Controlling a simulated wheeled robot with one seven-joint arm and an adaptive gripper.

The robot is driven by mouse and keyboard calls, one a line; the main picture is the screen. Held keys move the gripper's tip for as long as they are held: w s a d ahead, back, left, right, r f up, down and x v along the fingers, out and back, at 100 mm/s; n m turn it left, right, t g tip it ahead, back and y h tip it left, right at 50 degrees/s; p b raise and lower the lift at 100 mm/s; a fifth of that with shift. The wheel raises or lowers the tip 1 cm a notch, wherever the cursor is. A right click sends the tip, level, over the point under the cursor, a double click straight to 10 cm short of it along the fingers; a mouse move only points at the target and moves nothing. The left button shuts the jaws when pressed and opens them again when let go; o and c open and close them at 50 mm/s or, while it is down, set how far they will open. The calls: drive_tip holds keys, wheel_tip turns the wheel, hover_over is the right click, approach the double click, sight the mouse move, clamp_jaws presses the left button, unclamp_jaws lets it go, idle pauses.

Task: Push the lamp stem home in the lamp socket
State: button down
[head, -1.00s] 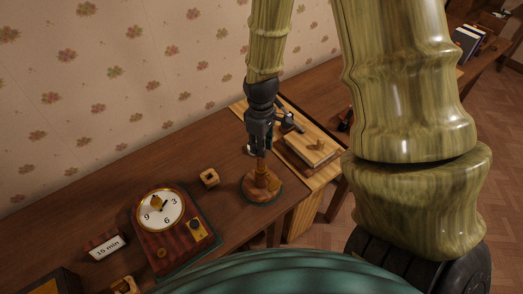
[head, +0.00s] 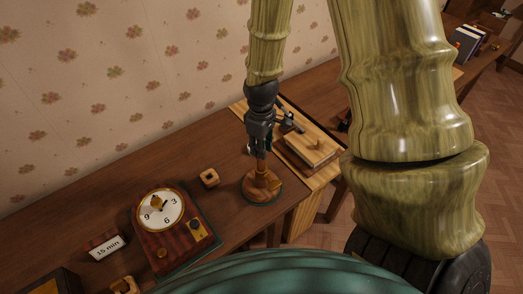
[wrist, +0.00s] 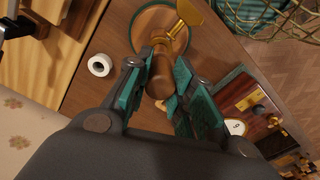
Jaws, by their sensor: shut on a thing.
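The lamp stem (head: 261,166), a brown wooden rod, stands roughly upright over the round wooden lamp base (head: 252,190). Its lower end meets the middle of the base, where the socket is; how deep it sits I cannot tell. My gripper (head: 260,148) is shut on the stem above the base. In the wrist view the stem (wrist: 160,76) lies between the teal finger pads of my gripper (wrist: 158,84). The green-rimmed base (wrist: 147,20) shows beyond it, with a brass, flat-ended piece (wrist: 189,12) at its side.
A striped wooden box with a clock face (head: 160,209) stands left of the base. A small wooden block with a hole (head: 209,178) lies between them. A pale board (head: 298,182) with a wooden box (head: 310,152) is close on the right.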

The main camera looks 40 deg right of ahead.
drive_tip(key=shift+f, duration=0.1)
drive_tip(key=c, duration=1.2)
unclamp_jaws()
drive_tip(key=shift+o, duration=0.2)
drive_tip(key=shift+r, duration=0.2)
drive_tip(key=shift+r, duration=2.25)
